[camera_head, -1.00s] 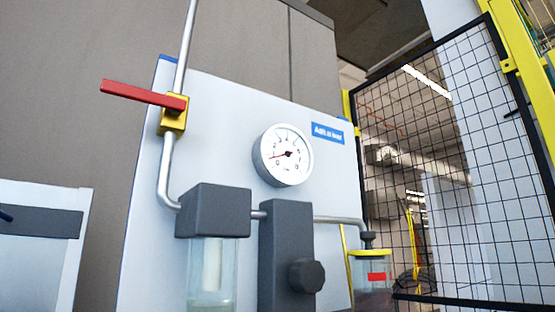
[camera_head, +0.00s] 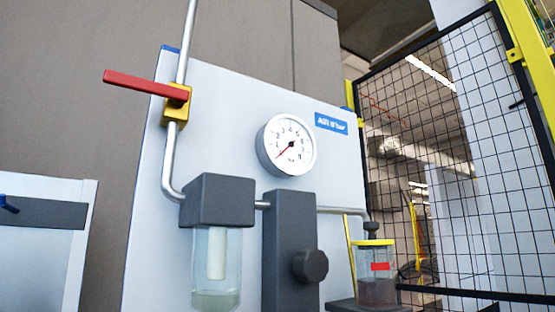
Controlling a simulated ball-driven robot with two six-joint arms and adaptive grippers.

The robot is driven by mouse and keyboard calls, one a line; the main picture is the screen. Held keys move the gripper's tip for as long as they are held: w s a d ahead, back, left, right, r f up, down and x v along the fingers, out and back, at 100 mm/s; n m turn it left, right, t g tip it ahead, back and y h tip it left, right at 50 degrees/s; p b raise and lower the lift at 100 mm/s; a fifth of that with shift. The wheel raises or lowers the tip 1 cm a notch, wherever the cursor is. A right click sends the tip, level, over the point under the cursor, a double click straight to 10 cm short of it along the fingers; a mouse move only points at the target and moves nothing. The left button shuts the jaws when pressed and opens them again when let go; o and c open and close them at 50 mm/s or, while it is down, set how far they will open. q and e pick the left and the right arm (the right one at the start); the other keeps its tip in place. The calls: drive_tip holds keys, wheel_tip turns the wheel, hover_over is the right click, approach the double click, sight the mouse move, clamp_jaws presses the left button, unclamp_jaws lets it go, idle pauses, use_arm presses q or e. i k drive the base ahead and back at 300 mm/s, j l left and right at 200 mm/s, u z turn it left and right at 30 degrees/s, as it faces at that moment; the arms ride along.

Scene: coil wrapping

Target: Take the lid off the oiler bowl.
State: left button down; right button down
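The oiler bowl (camera_head: 376,286) is a clear jar with dark contents and a red mark, at the lower right of the head view. It stands upright on a dark ledge. Its yellow lid (camera_head: 375,242) sits on top of it. A dark fitting at the end of the pipe is right above the lid; I cannot tell whether they touch. Neither of my grippers is in view.
A clear filter bowl (camera_head: 217,268) hangs under a dark block (camera_head: 218,200). A dark regulator with a knob (camera_head: 310,266) stands left of the oiler. A red valve handle (camera_head: 145,86) lies across the pipe. A gauge (camera_head: 287,145) is above. A mesh fence (camera_head: 450,170) stands right.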

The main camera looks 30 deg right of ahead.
sight(371, 227)
drive_tip(key=z, duration=1.3)
drive_tip(key=l, duration=0.25)
